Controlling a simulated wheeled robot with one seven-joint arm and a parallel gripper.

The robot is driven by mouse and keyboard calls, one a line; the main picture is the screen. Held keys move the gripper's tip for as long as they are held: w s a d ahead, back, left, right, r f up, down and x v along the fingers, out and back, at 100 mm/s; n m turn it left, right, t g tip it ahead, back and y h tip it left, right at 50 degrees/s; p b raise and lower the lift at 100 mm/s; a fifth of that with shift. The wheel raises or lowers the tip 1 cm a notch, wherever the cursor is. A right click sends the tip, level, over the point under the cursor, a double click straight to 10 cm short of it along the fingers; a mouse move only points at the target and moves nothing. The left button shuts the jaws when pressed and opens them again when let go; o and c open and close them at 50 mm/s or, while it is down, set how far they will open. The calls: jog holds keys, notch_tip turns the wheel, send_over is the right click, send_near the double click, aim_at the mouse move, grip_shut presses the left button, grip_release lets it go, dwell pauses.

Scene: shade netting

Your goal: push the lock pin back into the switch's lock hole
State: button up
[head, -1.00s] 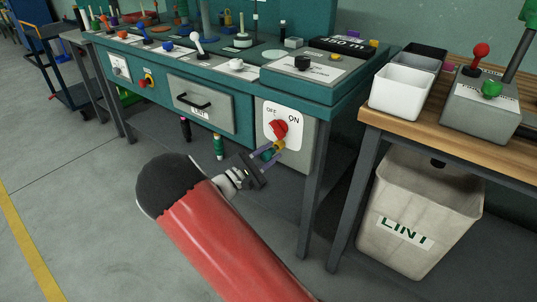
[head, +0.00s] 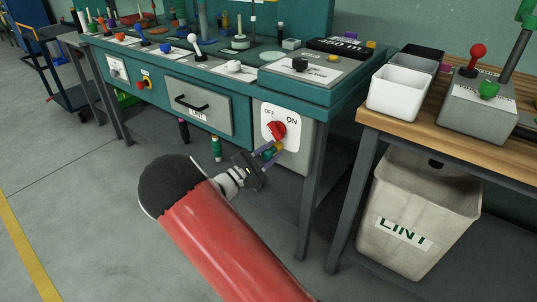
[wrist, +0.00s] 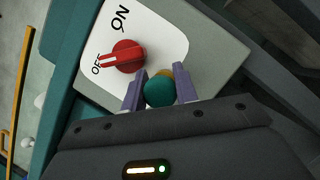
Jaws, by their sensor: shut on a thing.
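The lock pin has a green ball knob (wrist: 159,92) with a yellow-orange part just behind it. My gripper (wrist: 161,82) is shut on the pin, with a purple finger on each side of the knob. The pin is at the lower part of the switch's white plate (wrist: 172,35), beside the red rotary switch (wrist: 128,57). The switch's pointer is toward OFF. In the head view the pin (head: 267,153) is small between the fingers, below the red knob (head: 277,131). The lock hole is hidden behind the knob, so I cannot tell how deep the pin sits.
The switch box hangs under the teal bench's (head: 340,92) right end, near a dark bench leg (head: 311,205). A drawer (head: 200,104) is to its left. A wooden table (head: 440,136) with a lint bin (head: 412,215) beneath stands at right.

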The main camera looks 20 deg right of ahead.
aim_at(264, 157)
jog(key=shift+w+d, duration=0.15)
jog(key=shift+d, duration=0.1)
jog(key=o, duration=1.1)
jog(key=shift+o, duration=0.2)
jog(key=b+v, duration=0.1)
jog(key=v, duration=0.6)
jog(key=shift+a, duration=0.35)
